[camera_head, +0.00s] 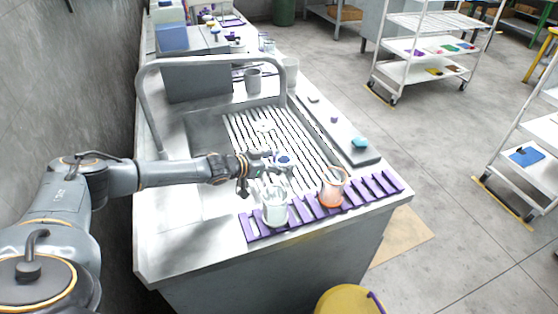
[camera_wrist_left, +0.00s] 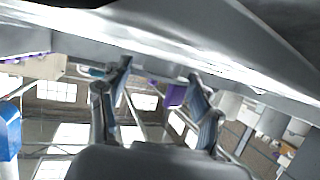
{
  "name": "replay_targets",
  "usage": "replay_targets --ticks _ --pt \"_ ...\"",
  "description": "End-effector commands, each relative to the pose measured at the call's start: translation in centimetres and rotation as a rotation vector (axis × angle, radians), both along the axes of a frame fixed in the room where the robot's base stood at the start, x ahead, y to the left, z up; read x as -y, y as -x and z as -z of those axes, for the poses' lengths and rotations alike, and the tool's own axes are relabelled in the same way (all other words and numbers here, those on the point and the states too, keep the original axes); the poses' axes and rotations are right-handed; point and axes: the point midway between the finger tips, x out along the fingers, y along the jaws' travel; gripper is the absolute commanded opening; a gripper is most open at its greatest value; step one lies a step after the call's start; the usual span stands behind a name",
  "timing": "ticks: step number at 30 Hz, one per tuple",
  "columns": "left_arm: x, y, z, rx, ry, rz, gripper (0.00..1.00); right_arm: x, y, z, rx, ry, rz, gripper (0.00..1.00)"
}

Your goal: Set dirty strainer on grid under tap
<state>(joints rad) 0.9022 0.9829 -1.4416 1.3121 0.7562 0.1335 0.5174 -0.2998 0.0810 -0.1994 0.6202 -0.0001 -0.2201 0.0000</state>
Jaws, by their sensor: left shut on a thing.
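My left gripper (camera_head: 262,166) reaches in from the left over the near end of the slatted metal grid (camera_head: 300,143) in the sink. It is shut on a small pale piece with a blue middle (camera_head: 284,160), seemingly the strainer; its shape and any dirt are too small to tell. In the left wrist view the two fingers (camera_wrist_left: 155,98) stand apart, and the held piece is hard to make out between them. My right gripper is not in view.
A clear container with pale items (camera_head: 275,208) and an orange-rimmed cup (camera_head: 332,190) stand on the purple slatted rack (camera_head: 384,187) at the near edge. A grey cup (camera_head: 253,82) stands behind the grid. A teal piece (camera_head: 360,143) lies on the right ledge.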

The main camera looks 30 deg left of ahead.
Motion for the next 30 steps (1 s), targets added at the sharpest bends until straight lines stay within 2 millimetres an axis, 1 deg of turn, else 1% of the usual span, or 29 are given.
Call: replay_targets --ticks 5,6,8,9,18,21,23,30 --pt "0.0 0.0 0.2 0.0 0.0 0.0 0.39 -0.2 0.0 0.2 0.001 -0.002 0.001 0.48" --pt "0.0 0.0 0.3 0.0 0.0 0.0 0.65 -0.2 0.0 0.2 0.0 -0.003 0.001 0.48" --pt "0.0 0.0 0.2 0.0 0.0 0.0 0.78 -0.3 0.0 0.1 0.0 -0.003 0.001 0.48" --pt "0.0 0.0 0.2 0.0 0.0 0.0 0.86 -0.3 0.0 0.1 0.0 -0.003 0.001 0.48" --pt "0.0 0.0 0.2 0.0 0.0 0.0 0.86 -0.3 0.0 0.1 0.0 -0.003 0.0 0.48" --pt "-0.1 0.1 -0.2 -0.001 0.0 0.0 0.86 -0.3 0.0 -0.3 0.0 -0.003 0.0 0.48" --pt "-0.4 0.7 -0.5 -0.003 0.0 -0.002 0.86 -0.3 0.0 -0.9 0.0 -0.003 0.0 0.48" --pt "-2.0 4.0 -2.2 -0.006 0.0 -0.002 0.86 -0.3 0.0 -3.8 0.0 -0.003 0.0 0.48"
